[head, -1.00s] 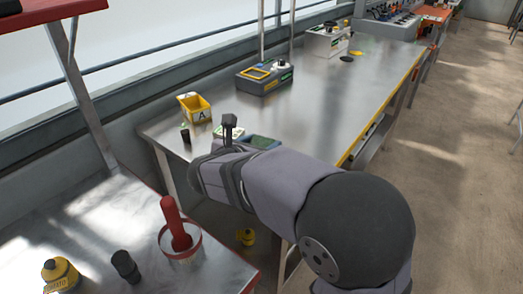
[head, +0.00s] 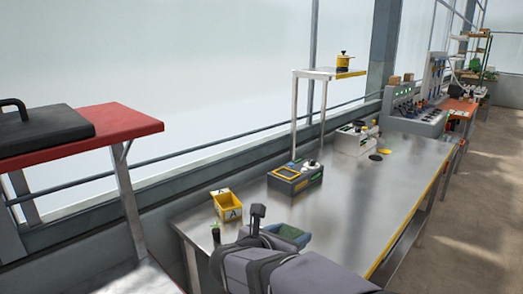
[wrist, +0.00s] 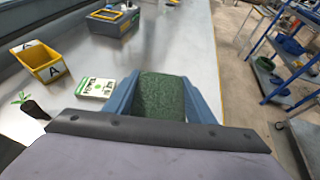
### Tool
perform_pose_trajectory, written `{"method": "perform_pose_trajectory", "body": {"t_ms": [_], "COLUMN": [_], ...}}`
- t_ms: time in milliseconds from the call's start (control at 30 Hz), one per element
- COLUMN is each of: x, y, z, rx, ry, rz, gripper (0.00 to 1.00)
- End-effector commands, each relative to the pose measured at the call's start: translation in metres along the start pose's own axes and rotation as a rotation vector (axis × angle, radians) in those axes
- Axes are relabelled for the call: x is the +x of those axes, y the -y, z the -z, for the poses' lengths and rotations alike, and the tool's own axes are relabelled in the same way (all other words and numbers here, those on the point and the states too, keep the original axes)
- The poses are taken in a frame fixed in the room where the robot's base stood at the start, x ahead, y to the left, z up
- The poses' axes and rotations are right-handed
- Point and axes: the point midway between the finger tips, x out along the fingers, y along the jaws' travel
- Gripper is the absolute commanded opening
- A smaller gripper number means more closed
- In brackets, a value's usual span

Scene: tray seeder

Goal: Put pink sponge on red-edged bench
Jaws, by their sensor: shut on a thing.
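My gripper (wrist: 162,98) is shut on a green, rough-textured block (wrist: 161,96), held between its two blue fingers. The block's other faces are hidden, and I see no pink on it. The held block also shows in the head view (head: 291,232), above the near end of the yellow-edged metal bench (head: 350,205).
A red shelf (head: 135,128) with a black case (head: 45,133) stands above the near bench. A yellow bin (head: 229,211), a small potted seedling (wrist: 33,107), a white-green packet (wrist: 96,88) and a grey device (head: 295,182) are on the yellow-edged bench. Its middle is clear.

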Motion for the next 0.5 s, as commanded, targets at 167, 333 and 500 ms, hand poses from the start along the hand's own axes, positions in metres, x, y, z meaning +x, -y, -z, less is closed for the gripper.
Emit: {"method": "perform_pose_trajectory", "body": {"t_ms": [167, 333, 500], "x": [-0.011, -0.018, -0.026], "y": [0.003, 0.010, 0.020], "z": [-0.007, -0.005, -0.005], "rx": [0.006, 0.022, 0.038], "ry": [-0.002, -0.002, 0.000], "rz": [0.037, 0.074, 0.110], "gripper": [0.26, 0.26, 0.26]}}
